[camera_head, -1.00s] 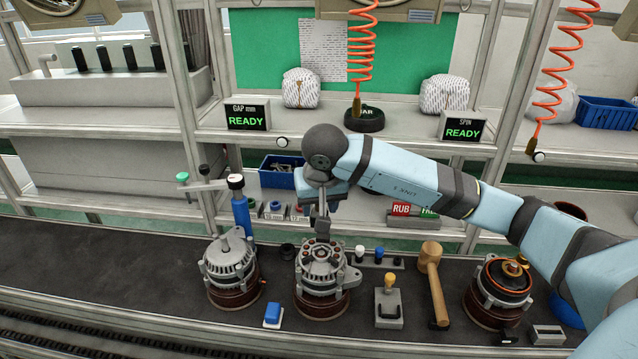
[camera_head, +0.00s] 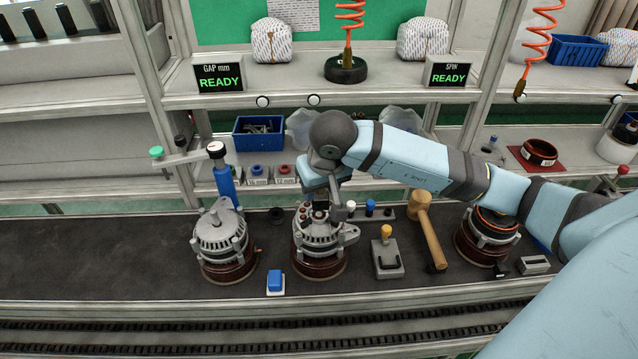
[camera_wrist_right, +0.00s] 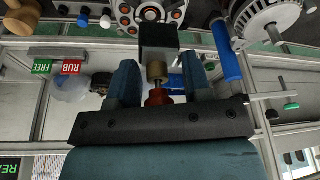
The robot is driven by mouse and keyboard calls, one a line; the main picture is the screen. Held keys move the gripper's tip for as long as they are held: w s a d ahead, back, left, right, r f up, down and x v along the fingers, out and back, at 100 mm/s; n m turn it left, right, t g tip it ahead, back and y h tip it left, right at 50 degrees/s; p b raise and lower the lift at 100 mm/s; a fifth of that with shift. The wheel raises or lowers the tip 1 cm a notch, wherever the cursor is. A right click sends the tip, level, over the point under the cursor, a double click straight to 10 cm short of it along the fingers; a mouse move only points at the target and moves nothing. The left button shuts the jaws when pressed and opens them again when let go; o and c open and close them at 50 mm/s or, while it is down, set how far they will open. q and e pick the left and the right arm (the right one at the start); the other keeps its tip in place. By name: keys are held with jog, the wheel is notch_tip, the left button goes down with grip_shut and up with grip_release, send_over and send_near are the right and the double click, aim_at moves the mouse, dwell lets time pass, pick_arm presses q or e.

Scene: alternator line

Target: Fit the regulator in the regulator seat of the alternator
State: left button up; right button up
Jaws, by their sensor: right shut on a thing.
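The middle alternator (camera_head: 318,262) stands upright on the dark bench, its grey slotted top facing up. My right gripper (camera_head: 320,192) is directly above that top, pointing down. In the right wrist view the gripper (camera_wrist_right: 158,80) is shut on a dark block, seemingly the regulator (camera_wrist_right: 160,36), with a brass cylinder and a red part behind it. The block reaches past the fingertips toward the alternator top (camera_wrist_right: 150,12). Whether it touches the alternator, I cannot tell. The regulator seat is not clearly visible behind the gripper and block. My left gripper is out of view.
Another alternator (camera_head: 221,243) stands to the left beside a blue post (camera_head: 227,186). A blue block (camera_head: 275,283) lies in front. A yellow-knobbed fixture (camera_head: 387,260), a mallet (camera_head: 428,230) and an open housing (camera_head: 486,235) are to the right. The bench's left end is clear.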

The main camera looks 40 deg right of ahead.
aim_at(320, 206)
jog(key=shift+b, duration=0.45)
notch_tip(320, 206, down, 4)
jog(key=b, duration=0.3)
jog(key=shift+b, duration=0.4)
jog(key=shift+f+b, duration=0.35)
jog(key=shift+f, duration=0.05)
jog(key=shift+f+b, duration=0.45)
jog(key=shift+f, duration=0.05)
jog(key=shift+b, duration=0.75)
dwell(0.4)
jog(key=shift+m, duration=0.3)
jog(key=shift+f+b, duration=0.75)
jog(key=shift+b, duration=0.25)
